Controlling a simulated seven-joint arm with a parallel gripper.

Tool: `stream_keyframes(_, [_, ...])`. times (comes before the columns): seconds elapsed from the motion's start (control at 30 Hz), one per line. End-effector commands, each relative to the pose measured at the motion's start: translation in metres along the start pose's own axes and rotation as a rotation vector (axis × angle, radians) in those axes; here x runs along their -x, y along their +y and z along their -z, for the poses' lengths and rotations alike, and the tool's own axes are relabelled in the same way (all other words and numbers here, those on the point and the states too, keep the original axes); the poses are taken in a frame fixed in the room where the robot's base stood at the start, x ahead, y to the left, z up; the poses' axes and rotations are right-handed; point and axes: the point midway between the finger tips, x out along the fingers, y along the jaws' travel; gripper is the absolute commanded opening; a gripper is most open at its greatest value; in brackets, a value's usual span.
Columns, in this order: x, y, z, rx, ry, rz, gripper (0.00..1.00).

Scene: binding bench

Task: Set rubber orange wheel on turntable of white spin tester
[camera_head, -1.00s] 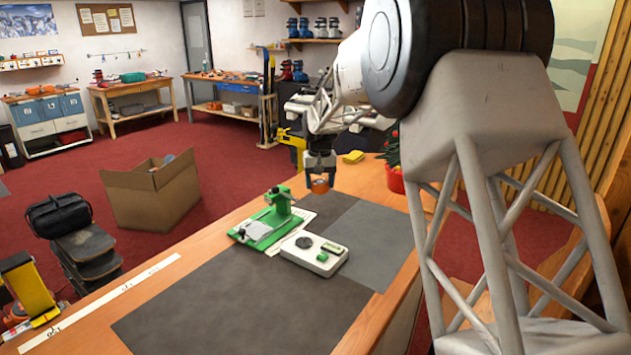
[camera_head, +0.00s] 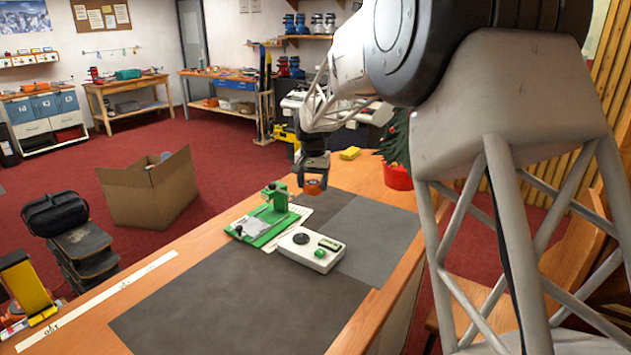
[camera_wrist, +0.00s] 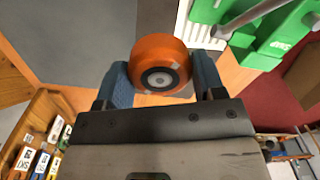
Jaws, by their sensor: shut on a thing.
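The rubber orange wheel (camera_wrist: 160,68) is held between the two blue fingertips of my gripper (camera_wrist: 160,85) in the wrist view. Its grey hub faces the wrist camera. In the head view my gripper (camera_head: 313,180) hangs above the bench, with the orange wheel (camera_head: 313,187) at its lower end. The white spin tester (camera_head: 309,260) sits on the dark mat, nearer the camera than my gripper and apart from it. Its dark round turntable (camera_head: 301,239) is bare. A small display and a green button show on the tester's right side.
A green fixture (camera_head: 272,221) stands just behind and left of the tester, near the wheel; part of it shows in the wrist view (camera_wrist: 272,30). A yellow block (camera_head: 349,153) and a red plant pot (camera_head: 397,177) are at the back. The front mat (camera_head: 222,300) is clear.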

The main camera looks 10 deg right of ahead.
Motion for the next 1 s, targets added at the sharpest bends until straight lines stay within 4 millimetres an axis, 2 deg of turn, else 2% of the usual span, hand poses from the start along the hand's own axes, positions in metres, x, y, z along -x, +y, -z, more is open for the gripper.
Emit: stream_keyframes(1.0, [0.013, -0.004, -0.115, -1.004, 0.000, 0.000, 0.37])
